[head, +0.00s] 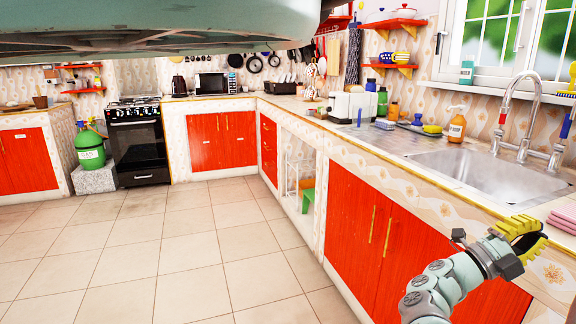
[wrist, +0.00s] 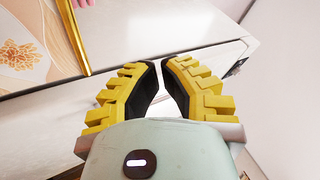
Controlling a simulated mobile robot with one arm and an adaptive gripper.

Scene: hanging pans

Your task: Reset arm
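My gripper (head: 527,240) has yellow ribbed fingers with dark inner pads. In the head view it is at the lower right, near the front edge of the counter and the sink. In the wrist view my gripper (wrist: 161,66) shows its two fingers curving in until the tips almost meet, with only a slim gap. Nothing is held between them. My pale green arm comes up from the bottom of the head view, bent at the wrist.
The sink (head: 488,172) with its faucet (head: 512,100) lies behind my gripper. Pink cloths (head: 566,216) lie at the right counter edge. Red cabinets (head: 372,232) stand below. An orange bottle (head: 457,127) and a toaster (head: 352,104) stand farther along. Pans (head: 254,64) hang at the back. The tiled floor (head: 185,255) is clear.

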